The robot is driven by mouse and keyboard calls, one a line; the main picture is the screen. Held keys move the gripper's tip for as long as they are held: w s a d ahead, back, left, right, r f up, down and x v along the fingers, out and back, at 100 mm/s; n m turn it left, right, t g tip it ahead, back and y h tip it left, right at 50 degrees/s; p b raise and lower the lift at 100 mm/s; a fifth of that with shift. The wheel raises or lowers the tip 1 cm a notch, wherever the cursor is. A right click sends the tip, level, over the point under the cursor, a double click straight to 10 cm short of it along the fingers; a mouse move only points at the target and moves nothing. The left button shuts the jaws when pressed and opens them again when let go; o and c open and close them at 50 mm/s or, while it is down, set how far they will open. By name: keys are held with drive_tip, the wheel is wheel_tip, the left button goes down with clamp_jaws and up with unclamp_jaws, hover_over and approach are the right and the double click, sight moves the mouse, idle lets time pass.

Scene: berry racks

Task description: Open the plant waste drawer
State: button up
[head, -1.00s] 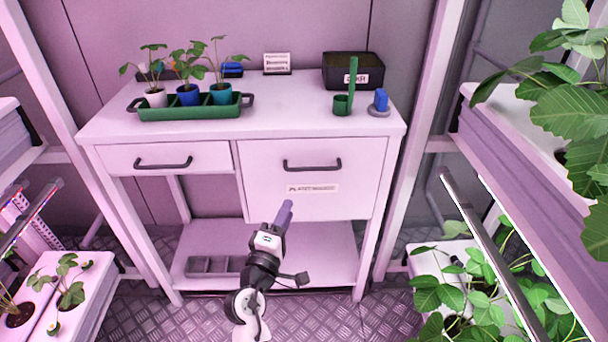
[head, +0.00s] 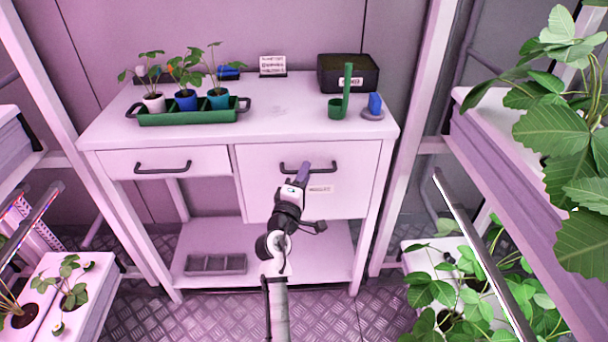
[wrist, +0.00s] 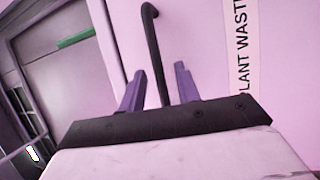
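The plant waste drawer (head: 258,185) is the deep right-hand drawer of the white bench, and its front sits flush and closed. Its dark bar handle (head: 325,168) is partly covered by my gripper (head: 303,170) in the head view. The label shows beside the handle in the wrist view (wrist: 242,50). There my gripper's two purple fingers (wrist: 160,82) are apart, with the handle (wrist: 153,55) running between them in the picture. I cannot tell whether the fingers touch it.
A shallower drawer (head: 200,162) is to the left, closed. The bench top (head: 275,110) holds a green tray (head: 190,117) of potted plants, a black box (head: 348,72), a green holder (head: 338,108) and a blue item (head: 375,104). Plant racks stand on both sides.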

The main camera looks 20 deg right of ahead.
clamp_jaws()
